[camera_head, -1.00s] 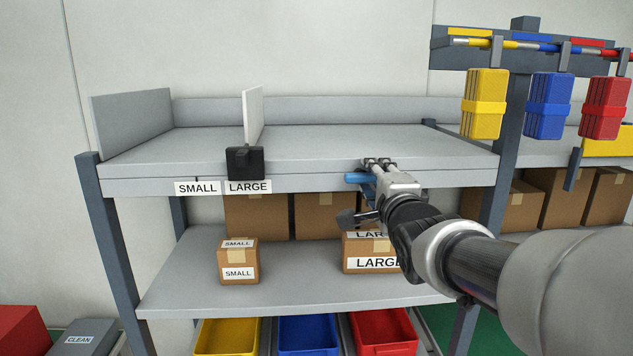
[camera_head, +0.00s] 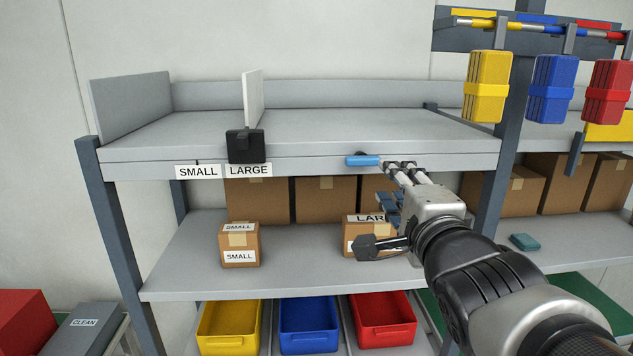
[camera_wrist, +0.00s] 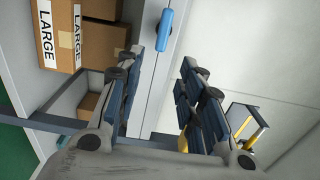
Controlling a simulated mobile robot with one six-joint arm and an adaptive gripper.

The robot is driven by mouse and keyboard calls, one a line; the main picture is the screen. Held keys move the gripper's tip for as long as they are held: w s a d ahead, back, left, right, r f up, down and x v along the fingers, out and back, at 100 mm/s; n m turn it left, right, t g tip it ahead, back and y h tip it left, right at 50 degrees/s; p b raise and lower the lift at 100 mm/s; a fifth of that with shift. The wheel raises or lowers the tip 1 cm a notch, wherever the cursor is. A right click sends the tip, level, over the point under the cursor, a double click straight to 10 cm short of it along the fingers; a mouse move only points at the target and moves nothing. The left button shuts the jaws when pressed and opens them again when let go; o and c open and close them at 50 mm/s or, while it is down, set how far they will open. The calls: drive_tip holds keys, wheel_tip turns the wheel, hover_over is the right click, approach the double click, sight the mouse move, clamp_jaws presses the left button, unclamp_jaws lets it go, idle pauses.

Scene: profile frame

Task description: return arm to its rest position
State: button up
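My gripper (camera_head: 392,190) is in front of the shelf unit, right of centre in the head view, just right of and below a blue handle (camera_head: 363,160) on the upper shelf's front edge. In the wrist view its two fingers (camera_wrist: 160,95) stand apart with nothing between them, and the blue handle (camera_wrist: 165,30) lies beyond the fingertips. My arm reaches in from the lower right and partly hides the large box (camera_head: 362,246) on the middle shelf.
A small box (camera_head: 240,246) stands on the middle shelf (camera_head: 300,275). A black block with a white divider (camera_head: 245,146) sits on the upper shelf's edge. Yellow, blue and red bins (camera_head: 308,330) are below. Coloured packs (camera_head: 548,90) hang at right.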

drive_tip(key=s+f+n+g+b, duration=0.4)
drive_tip(key=s+f+n, duration=0.2)
drive_tip(key=f, duration=0.6)
drive_tip(key=s+a+f+n+g+b, duration=0.1)
drive_tip(key=s+f+n+g+b, duration=0.3)
drive_tip(key=s+f, duration=0.6)
drive_tip(key=s+a+f+n+g+b, duration=0.1)
drive_tip(key=s+f+n+g+b, duration=0.3)
drive_tip(key=s+f+n, duration=0.4)
wheel_tip(320, 180, down, 7)
drive_tip(key=shift+s+a+r+g+b, duration=0.2)
drive_tip(key=shift+s+a+g+b, duration=0.15)
drive_tip(key=shift+g, duration=0.35)
